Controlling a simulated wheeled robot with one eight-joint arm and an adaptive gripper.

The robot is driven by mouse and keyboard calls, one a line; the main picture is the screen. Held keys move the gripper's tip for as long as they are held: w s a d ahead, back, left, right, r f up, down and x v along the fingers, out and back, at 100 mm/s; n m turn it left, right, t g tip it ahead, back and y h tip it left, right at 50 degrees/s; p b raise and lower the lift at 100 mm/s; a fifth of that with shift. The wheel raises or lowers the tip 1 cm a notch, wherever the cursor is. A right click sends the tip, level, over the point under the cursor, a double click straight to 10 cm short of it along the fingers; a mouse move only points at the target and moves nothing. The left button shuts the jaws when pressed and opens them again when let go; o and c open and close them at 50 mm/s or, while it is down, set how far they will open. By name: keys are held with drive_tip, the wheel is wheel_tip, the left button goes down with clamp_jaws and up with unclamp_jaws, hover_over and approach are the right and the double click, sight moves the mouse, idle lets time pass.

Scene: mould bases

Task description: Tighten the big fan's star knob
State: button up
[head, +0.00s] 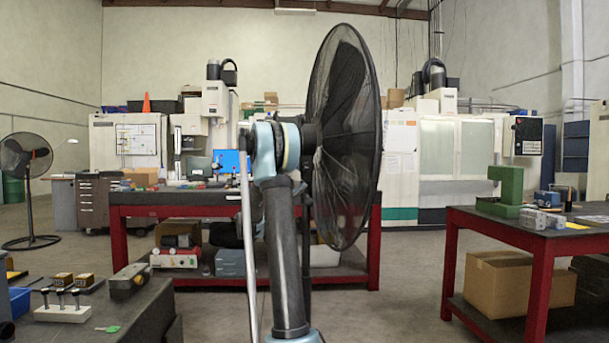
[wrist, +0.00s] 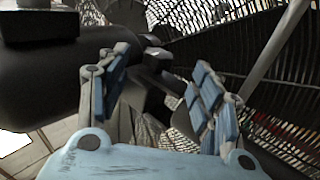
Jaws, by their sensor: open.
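The big fan (head: 345,130) stands ahead in the head view, its round dark mesh guard seen nearly edge-on. My arm stands in front of its motor side and hides the star knob and my gripper there. In the wrist view, my gripper (wrist: 158,70) is open, with blue-padded fingers left and right. A dark, angular part, apparently the star knob (wrist: 152,95), shows between the fingers, close to the dark motor housing (wrist: 60,80). Its lobes are hard to make out, and I cannot tell whether a finger touches it. The fan guard (wrist: 260,60) fills the right side.
A red-framed workbench (head: 150,205) stands behind the fan. Another red bench (head: 540,255) with a cardboard box is at right. A dark table (head: 150,305) with small tools is at lower left. A smaller fan (head: 27,165) stands far left. Open floor lies between the benches.

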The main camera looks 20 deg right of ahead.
sight(306, 170)
drive_tip(key=shift+x, duration=3)
drive_tip(key=c, duration=1.1)
